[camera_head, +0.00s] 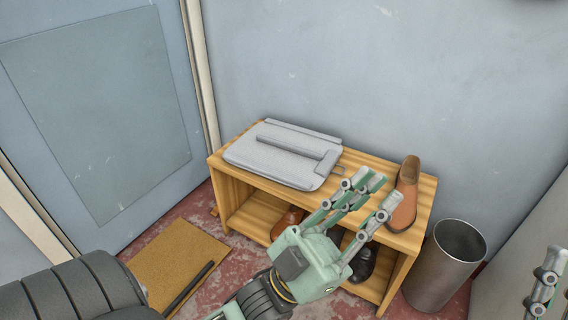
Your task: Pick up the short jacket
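A grey, flat, folded item (272,160) lies on top of the wooden shoe bench (352,164), toward its left end. It has a raised strip across it and a small wire-like loop at its right side; it is the only thing that could be the short jacket. My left gripper (381,194) is in front of the bench, right of the folded item and apart from it in the picture. Its fingers are spread and hold nothing. Part of my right gripper (545,282) shows at the lower right edge; its finger opening cannot be made out.
A brown shoe (404,196) stands on the bench's right end, close to my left fingertips. More shoes, brown and black (362,262), are on the lower shelf. A metal bin (445,262) stands right of the bench. A tan mat (172,262) with a dark rod lies at left.

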